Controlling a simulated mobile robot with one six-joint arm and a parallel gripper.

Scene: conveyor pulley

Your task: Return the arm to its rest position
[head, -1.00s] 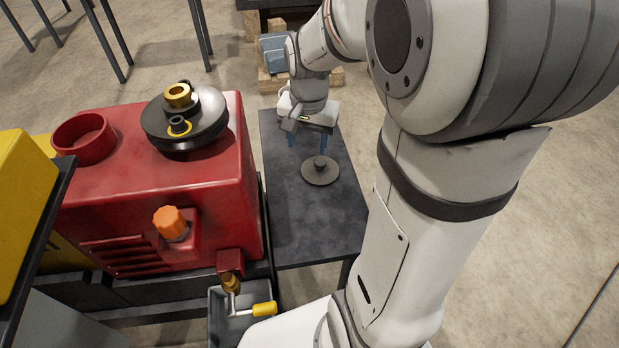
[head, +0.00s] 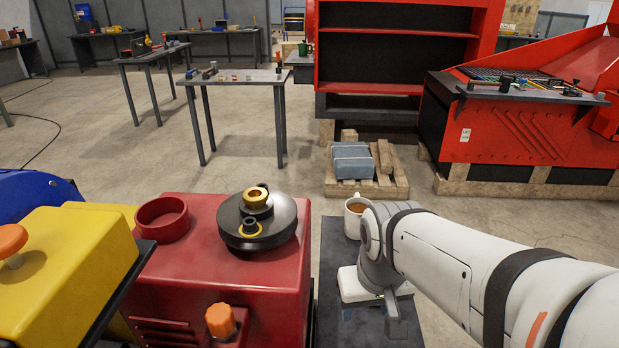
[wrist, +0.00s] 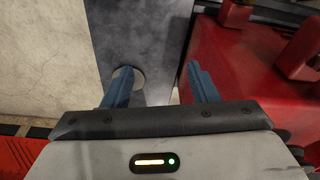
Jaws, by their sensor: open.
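My arm (head: 440,255) reaches in from the right in the head view, bent at a joint beside a white mug. My gripper (wrist: 162,82) shows in the wrist view with its two blue fingers spread wide and nothing between them. It is above the dark table (head: 335,265), beside the red machine. A flat grey disc (wrist: 138,78) lies under the left finger in the wrist view, partly covered by it. In the head view the fingertips are not clear and the disc does not show.
The red machine (head: 205,275) with a black pulley (head: 257,222) stands left of the table. The mug (head: 352,222) holds brown liquid close to my arm. A pallet with a grey block (head: 352,160) lies beyond. Open floor (head: 255,175) lies behind the machine.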

